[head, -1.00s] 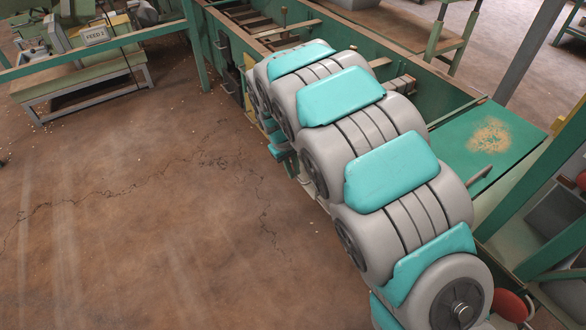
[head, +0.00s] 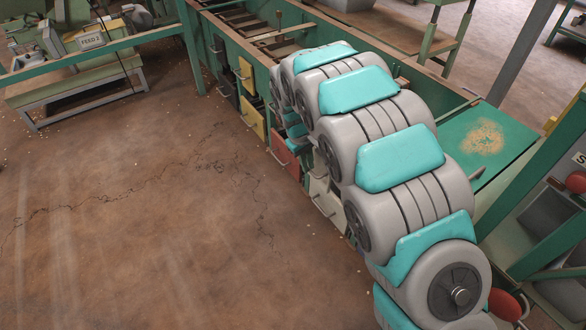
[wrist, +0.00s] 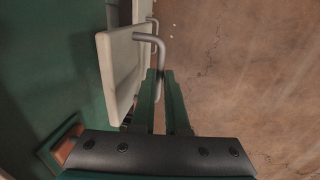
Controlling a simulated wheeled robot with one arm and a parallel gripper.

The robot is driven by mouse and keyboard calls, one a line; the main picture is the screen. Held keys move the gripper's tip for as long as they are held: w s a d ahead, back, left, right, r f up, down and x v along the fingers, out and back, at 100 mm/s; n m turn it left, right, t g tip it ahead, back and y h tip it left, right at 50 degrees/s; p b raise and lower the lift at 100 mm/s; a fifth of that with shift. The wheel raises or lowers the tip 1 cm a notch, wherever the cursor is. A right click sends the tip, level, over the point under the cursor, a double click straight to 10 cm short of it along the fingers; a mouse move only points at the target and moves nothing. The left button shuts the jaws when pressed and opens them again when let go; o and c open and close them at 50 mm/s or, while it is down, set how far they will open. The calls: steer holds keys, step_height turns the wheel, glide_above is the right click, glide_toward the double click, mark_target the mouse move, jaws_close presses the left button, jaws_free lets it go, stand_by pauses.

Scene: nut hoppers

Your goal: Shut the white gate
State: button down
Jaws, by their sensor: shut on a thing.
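The white gate (wrist: 122,72) is a pale panel with a bent grey bar handle (wrist: 153,42) in the wrist view. It stands out from the green side, with a dark gap behind it. My gripper (wrist: 160,76) has its two dark green fingers at the handle and is shut on it. In the head view a white front (head: 322,200) shows low on the green bench, partly behind my arm; I cannot tell whether it is the same panel. My gripper is hidden there by the arm.
The green bench (head: 325,35) has a yellow gate (head: 253,117) and a red gate (head: 284,155) left of the white front. Another pale panel (wrist: 141,12) lies beyond the gate in the wrist view. The cracked brown floor (head: 130,220) is clear. A FEED 2 machine (head: 85,45) stands at the back left.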

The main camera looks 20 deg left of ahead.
steer(key=shift+w+d, duration=0.65)
steer(key=shift+w, duration=0.15)
steer(key=c, duration=0.9)
jaws_free()
steer(key=shift+s+a+r, duration=0.15)
steer(key=shift+s+r, duration=0.05)
steer(key=shift+r, duration=1.05)
steer(key=shift+s+a+r, duration=0.2)
steer(key=shift+r, duration=1.1)
steer(key=shift+s+a+r, duration=0.15)
steer(key=shift+s+r, duration=0.05)
steer(key=shift+r, duration=1.05)
